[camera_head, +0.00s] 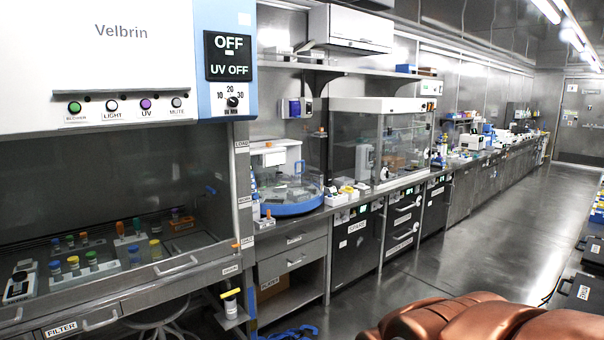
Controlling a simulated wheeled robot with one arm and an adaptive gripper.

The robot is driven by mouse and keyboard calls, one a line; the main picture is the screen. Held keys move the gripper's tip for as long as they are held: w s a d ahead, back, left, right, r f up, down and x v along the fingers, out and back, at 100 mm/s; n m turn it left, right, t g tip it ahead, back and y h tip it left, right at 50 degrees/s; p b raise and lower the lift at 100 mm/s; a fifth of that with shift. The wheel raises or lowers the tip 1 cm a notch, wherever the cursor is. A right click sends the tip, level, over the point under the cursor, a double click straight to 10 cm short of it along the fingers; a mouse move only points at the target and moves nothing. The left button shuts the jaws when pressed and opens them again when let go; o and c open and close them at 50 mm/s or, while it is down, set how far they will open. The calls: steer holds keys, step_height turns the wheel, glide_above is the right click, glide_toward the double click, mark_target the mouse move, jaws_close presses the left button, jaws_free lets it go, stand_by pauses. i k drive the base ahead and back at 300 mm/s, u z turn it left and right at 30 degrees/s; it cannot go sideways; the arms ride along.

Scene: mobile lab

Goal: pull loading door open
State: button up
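I cannot tell for sure which door is the loading door. A clear-walled enclosure (357,104) with a white top stands on the bench, and its clear front panels look shut. Left of it is a round machine (291,208) with a blue base and a clear housing. At the near left is a Velbrin cabinet (120,50) with a glass front and a metal handle low on its front. Small labels on its right post are too small to read surely. My copper-coloured arm shows at the bottom right, but my gripper is not in view.
Vials in racks (85,270) stand inside the cabinet. Black under-bench units (356,240) and steel drawers (294,262) line the bench. The aisle floor (480,215) is clear. Another bench with dark cases (580,292) stands at the right.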

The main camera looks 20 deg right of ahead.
mark_target(303, 170)
steer(key=z, duration=0.35)
steer(key=i, duration=0.75)
steer(key=z, duration=0.95)
steer(key=i, duration=3.6)
steer(key=u, duration=0.9)
steer(key=i, duration=0.85)
steer(key=u, duration=1.5)
steer(key=i, duration=0.6)
steer(key=u, duration=0.4)
